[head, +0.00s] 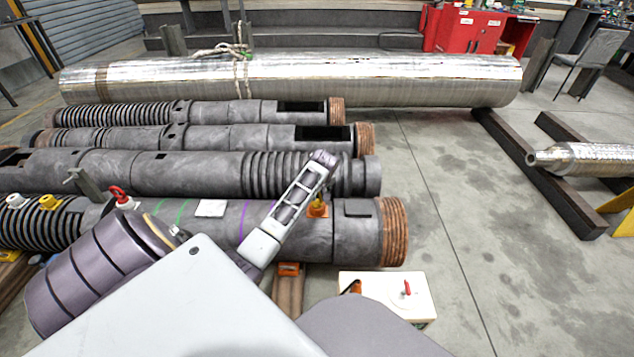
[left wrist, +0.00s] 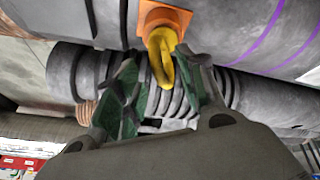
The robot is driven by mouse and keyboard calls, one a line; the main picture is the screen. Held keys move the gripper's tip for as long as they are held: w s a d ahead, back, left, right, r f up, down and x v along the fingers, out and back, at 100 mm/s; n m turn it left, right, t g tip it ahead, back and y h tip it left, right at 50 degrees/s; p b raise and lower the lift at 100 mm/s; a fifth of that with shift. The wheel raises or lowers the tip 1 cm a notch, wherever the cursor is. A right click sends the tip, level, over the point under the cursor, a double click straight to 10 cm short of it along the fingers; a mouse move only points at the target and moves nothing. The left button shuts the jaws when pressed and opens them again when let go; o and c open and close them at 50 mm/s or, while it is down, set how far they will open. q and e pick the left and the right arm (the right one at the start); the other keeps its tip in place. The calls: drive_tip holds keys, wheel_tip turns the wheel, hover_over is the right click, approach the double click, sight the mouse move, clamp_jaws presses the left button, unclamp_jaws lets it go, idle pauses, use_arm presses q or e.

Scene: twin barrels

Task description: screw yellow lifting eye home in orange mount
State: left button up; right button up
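The yellow lifting eye (head: 317,208) stands at the orange mount (head: 323,214) on the nearest dark barrel, beside my left arm in the head view. In the left wrist view the yellow eye (left wrist: 162,58) shows against the orange mount (left wrist: 178,17), its ring toward the gripper. My left gripper (left wrist: 160,64) has its green-padded fingers apart, one on each side of the eye. A gap shows at the left finger; I cannot tell whether the right finger touches the ring. The eye's thread is hidden. My right gripper is not in view.
The nearest barrel (head: 350,245) also carries a red eye (head: 120,195), another yellow eye (head: 48,203) and a white eye (head: 15,201). More dark barrels and a silver cylinder (head: 300,80) lie behind. A white box (head: 415,300) stands at the front.

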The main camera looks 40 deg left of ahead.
sight(319, 197)
use_arm(q)
drive_tip(key=shift+f, duration=1.9)
